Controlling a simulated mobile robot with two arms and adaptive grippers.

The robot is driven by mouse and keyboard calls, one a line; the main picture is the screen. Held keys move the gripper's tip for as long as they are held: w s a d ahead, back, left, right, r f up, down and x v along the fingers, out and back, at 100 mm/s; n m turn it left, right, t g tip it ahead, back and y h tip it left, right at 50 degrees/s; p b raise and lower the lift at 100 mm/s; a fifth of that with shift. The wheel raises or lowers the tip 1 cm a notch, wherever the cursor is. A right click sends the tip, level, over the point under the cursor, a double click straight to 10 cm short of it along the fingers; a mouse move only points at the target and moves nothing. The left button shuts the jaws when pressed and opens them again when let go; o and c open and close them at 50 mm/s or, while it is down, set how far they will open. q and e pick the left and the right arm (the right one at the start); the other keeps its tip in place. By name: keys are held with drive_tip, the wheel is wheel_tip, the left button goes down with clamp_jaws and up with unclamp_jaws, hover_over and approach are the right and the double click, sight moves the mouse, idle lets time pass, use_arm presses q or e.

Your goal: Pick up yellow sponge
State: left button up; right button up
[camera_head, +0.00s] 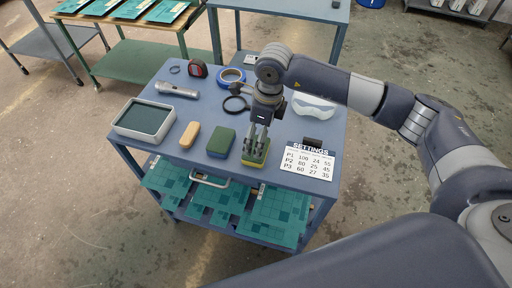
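A yellow sponge (262,160) with a green upper layer lies near the front edge of the blue cart top. My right gripper (256,150) points straight down, with its fingertips at the sponge and covering part of it. The view is too small to tell whether the fingers are closed on the sponge or only around it. My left gripper is not in view.
On the blue cart top (160,86), a green block (221,142), a tan block (189,135) and a grey tray (144,121) lie left of the sponge. A flashlight (178,90), blue tape (231,76) and goggles (314,108) lie behind. A settings card (308,164) is to the right.

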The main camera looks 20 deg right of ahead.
sight(247, 161)
drive_tip(key=shift+f, duration=0.4)
drive_tip(key=f, duration=0.1)
drive_tip(key=f+p, duration=0.1)
drive_tip(key=f, duration=0.1)
drive_tip(key=f+p, duration=0.1)
drive_tip(key=shift+a+f, duration=0.3)
drive_tip(key=shift+f, duration=0.05)
drive_tip(key=shift+w+f, duration=0.15)
drive_tip(key=shift+f, duration=0.25)
drive_tip(key=shift+c, duration=0.6)
drive_tip(key=c, duration=0.6)
